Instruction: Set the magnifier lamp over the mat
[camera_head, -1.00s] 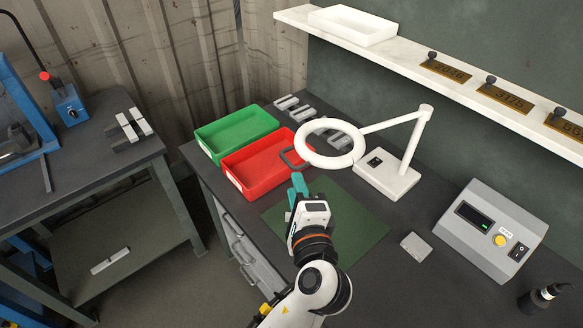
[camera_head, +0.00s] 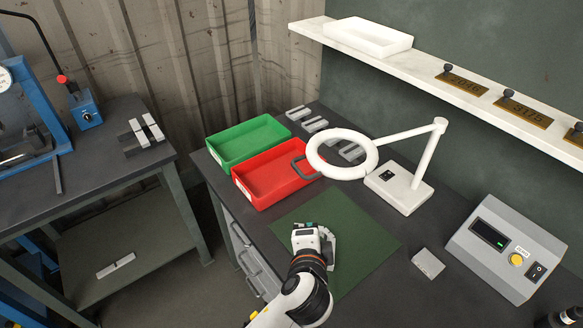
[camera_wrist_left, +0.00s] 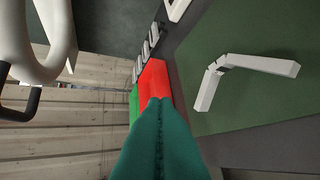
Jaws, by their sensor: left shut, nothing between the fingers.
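The magnifier lamp has a white ring head (camera_head: 342,172) with a dark handle (camera_head: 298,168) on its near left side. A jointed white arm links it to a white base (camera_head: 398,190). The ring shows beyond the mat's far corner, beside the red bin. The green mat (camera_head: 370,240) lies on the dark bench. My left gripper (camera_head: 309,226) is above the mat, apart from the lamp, its fingers mostly hidden in the head view. In the left wrist view its teal fingers (camera_wrist_left: 160,110) are shut and empty; the ring (camera_wrist_left: 50,65) and handle (camera_wrist_left: 22,108) show at left. My right gripper is not in view.
A bent grey bracket (camera_wrist_left: 240,68) lies on the mat. The red bin (camera_head: 270,175) and green bin (camera_head: 246,140) stand at the back left. A small grey block (camera_head: 428,263) and a control box (camera_head: 505,248) are on the right.

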